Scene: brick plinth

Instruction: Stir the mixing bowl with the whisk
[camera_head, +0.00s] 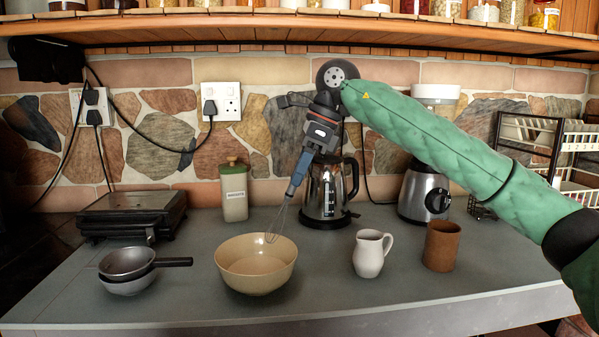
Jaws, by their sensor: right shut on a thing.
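The mixing bowl (255,272) is tan and stands on the grey counter, a little left of the middle. The whisk (281,215) has a blue-grey handle and thin wire loops. My right gripper (301,160) is shut on the whisk's handle, above and to the right of the bowl. The whisk hangs tilted, its wires pointing down and left. The wire tip shows at the bowl's far right rim; I cannot tell whether it is inside the bowl or behind it. My left gripper is not in view.
A white jug (369,255) and a brown cup (441,246) stand right of the bowl. Stacked pans (128,268) stand left of it. A shelf (300,27) runs overhead. The front counter strip is clear.

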